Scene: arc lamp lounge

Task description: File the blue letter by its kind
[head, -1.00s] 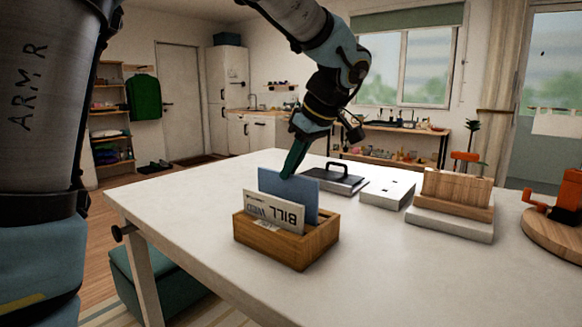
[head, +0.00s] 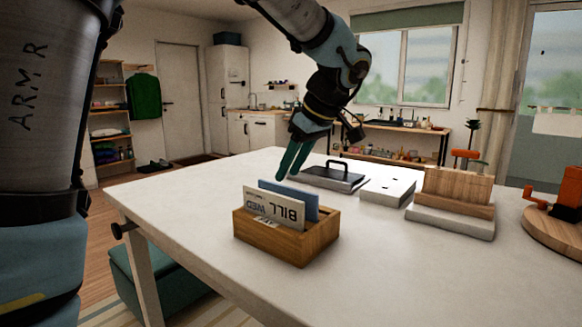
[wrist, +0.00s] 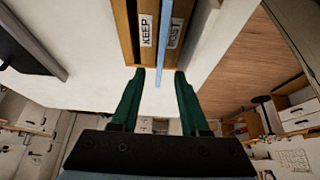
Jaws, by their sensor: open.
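The blue letter (head: 292,196) stands in a wooden sorter box (head: 315,240) on the white table, behind a white card marked BILL (head: 274,207). In the wrist view the letter (wrist: 163,35) is seen edge-on as a thin strip between the labels KEEP (wrist: 145,31) and POST (wrist: 174,33); I cannot tell for certain which slot it is in. My gripper (head: 287,177) is open and empty, just above and behind the letter. In the wrist view its green fingers (wrist: 160,72) are spread either side of the letter's line, with the letter free between them.
Behind the box lie a dark tray with a handle (head: 335,180) and a pale flat box (head: 387,190). A wooden block on a light base (head: 450,220) and an orange device on a round board (head: 560,215) stand at the right. The table's front middle is clear.

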